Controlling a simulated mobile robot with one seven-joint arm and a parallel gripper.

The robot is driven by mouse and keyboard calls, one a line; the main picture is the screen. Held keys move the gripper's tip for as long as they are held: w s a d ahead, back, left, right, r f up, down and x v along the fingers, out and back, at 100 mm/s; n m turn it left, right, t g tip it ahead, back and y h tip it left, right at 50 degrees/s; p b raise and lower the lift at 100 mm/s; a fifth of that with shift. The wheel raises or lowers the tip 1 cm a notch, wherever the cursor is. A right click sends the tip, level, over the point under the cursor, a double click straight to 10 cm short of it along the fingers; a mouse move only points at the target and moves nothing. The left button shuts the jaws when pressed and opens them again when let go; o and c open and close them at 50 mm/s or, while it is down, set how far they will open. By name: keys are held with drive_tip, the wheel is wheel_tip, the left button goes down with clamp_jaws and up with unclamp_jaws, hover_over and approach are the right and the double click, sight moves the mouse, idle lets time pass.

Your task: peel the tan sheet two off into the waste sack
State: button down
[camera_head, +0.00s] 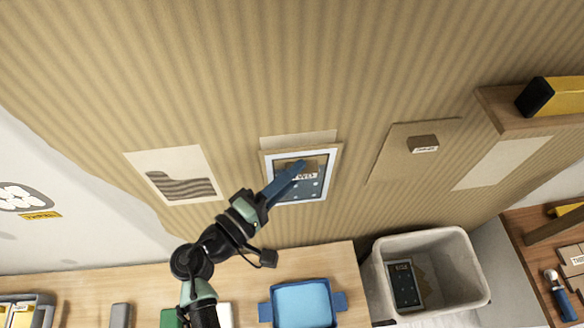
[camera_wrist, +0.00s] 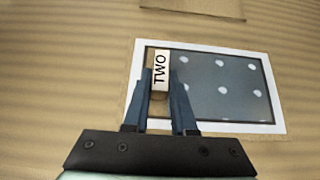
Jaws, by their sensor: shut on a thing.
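My gripper (camera_head: 296,172) is at the wall, shut on a small brown block with a white label reading TWO (camera_wrist: 160,72). The block sits on a dark blue sheet (camera_head: 315,188) with white dots and a white border; it also shows in the wrist view (camera_wrist: 225,88). A thin tan margin shows around that border. The sheet looks flat against the wall. A pale, open-topped grey container (camera_head: 478,275), which looks like the waste sack, stands below right. A dark labelled piece (camera_head: 405,288) and a tan scrap lie in it.
A tan sheet (camera_head: 395,165) with a labelled brown block (camera_head: 423,143) is on the wall to the right. A pale patch with dark waves (camera_head: 172,177) is left. A wooden shelf (camera_head: 500,108) juts out at upper right. A blue tray (camera_head: 303,306) sits below.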

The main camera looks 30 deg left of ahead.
drive_tip(key=shift+s+d, duration=0.55)
drive_tip(key=shift+s, duration=0.25)
drive_tip(key=shift+s, duration=0.1)
drive_tip(key=s+d, duration=0.4)
drive_tip(key=s, duration=0.1)
drive_tip(key=shift+s+p, duration=0.4)
drive_tip(key=shift+p, duration=0.05)
idle(0.3)
idle(0.8)
drive_tip(key=w+d+f+n+y+b, duration=0.1)
drive_tip(key=d+f+y+b, duration=0.1)
drive_tip(key=f, duration=0.6)
drive_tip(key=w+d+f+n+y+b, duration=0.2)
drive_tip(key=d+f+y+b, duration=0.1)
drive_tip(key=d+f+b, duration=0.2)
wheel_tip(320, 180, down, 4)
drive_tip(key=shift+d+f+n+t+y, duration=0.1)
drive_tip(key=shift+d+n+t+y, duration=0.25)
drive_tip(key=shift+d, duration=0.9)
